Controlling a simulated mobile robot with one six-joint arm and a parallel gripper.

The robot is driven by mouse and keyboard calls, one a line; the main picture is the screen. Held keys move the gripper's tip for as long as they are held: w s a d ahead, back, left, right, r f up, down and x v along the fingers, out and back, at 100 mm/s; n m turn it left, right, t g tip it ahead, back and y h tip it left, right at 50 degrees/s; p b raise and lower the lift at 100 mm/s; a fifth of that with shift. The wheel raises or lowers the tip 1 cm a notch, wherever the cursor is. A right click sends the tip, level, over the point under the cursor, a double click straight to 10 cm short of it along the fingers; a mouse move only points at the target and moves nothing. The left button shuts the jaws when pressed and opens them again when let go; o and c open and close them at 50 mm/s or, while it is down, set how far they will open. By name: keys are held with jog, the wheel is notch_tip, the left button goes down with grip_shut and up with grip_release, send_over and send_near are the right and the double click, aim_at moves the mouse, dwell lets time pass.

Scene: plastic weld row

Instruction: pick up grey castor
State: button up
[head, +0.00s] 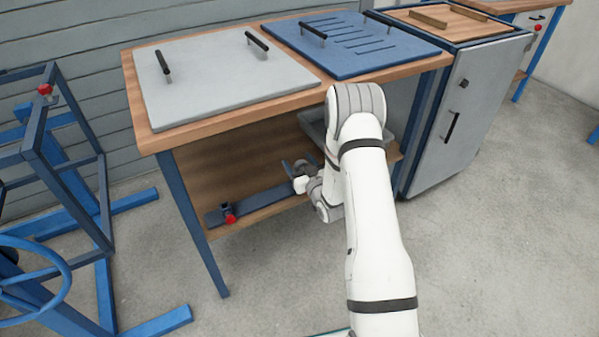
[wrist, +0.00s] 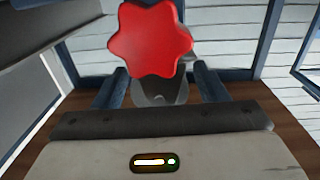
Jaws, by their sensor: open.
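My gripper (wrist: 159,86) is open in the wrist view, with one dark blue finger on each side. A grey rounded part (wrist: 160,95) shows between the fingers, partly hidden behind a red star-shaped knob (wrist: 150,38). This grey part may be the grey castor, but I cannot tell for sure, nor whether the fingers touch it. In the head view my gripper (head: 296,167) is small, over the lower shelf of the workbench, and my arm covers part of that area. I cannot pick out the castor there.
The workbench (head: 150,143) has a wooden top above the lower shelf (head: 200,165). A dark bar (head: 255,203) with a red knob (head: 230,218) lies on the shelf. A grey tray (head: 314,126) sits behind my arm. A blue frame stands left, a grey cabinet (head: 470,110) right.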

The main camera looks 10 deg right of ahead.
jog(key=shift+w+a, duration=0.1)
jog(key=shift+w, duration=0.15)
jog(key=shift+c, duration=0.5)
jog(key=c, duration=1.1)
